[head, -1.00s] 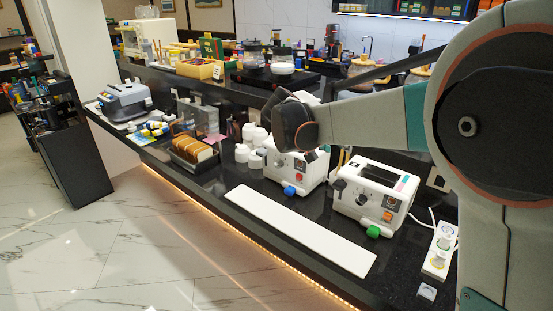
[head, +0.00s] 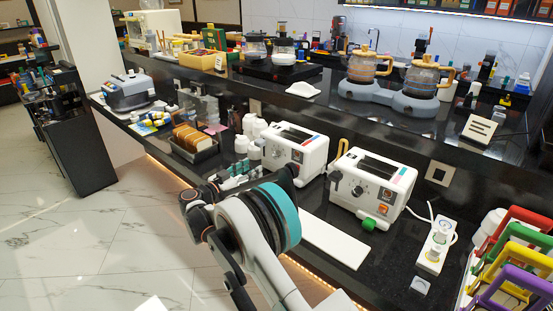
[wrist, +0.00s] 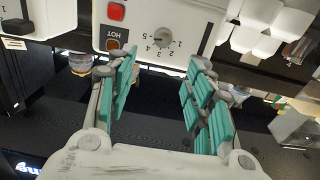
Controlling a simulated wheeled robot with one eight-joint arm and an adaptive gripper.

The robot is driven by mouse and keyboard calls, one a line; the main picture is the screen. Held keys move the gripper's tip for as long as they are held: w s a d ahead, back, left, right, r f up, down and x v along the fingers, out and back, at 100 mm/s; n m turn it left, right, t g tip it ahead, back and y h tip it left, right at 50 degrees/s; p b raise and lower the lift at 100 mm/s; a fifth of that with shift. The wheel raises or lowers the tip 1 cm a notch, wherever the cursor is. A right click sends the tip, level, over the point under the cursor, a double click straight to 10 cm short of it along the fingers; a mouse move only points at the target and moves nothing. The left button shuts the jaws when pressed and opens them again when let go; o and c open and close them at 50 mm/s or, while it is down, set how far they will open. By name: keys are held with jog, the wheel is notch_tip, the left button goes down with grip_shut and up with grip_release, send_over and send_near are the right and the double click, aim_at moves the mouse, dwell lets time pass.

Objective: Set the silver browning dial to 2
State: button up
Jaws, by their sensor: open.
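The silver browning dial (wrist: 163,37) is a small round grey knob on the front of a white toaster, with printed numbers beside it. I cannot tell which number it points at. In the head view the dial (head: 276,153) is tiny on the left white toaster (head: 312,150). My gripper (wrist: 158,85) is open and empty, its teal-padded fingers apart on either side of the dial in the picture but short of the toaster face. In the head view my gripper (head: 235,175) is in front of the left toaster, partly hidden by my arm.
A second white toaster (head: 395,180) with a dark dial and green knob stands to the right. White jars (head: 252,130) and a bread tray (head: 203,152) are to the left. A white board (head: 335,243) lies in front. A power strip (head: 433,250) and coloured racks are at right.

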aim_at(275, 156)
jog(key=b+x, duration=0.1)
jog(key=x, duration=0.3)
jog(key=b+x, duration=0.1)
jog(key=x, duration=0.2)
jog(key=b+x, duration=0.2)
jog(key=x, duration=0.2)
jog(key=shift+w+f, duration=0.35)
jog(key=shift+w, duration=0.1)
jog(key=shift+w+d+r, duration=0.1)
jog(key=shift+w+d, duration=0.35)
jog(key=shift+w, duration=0.1)
jog(key=shift+c, duration=0.3)
jog(key=c, duration=1)
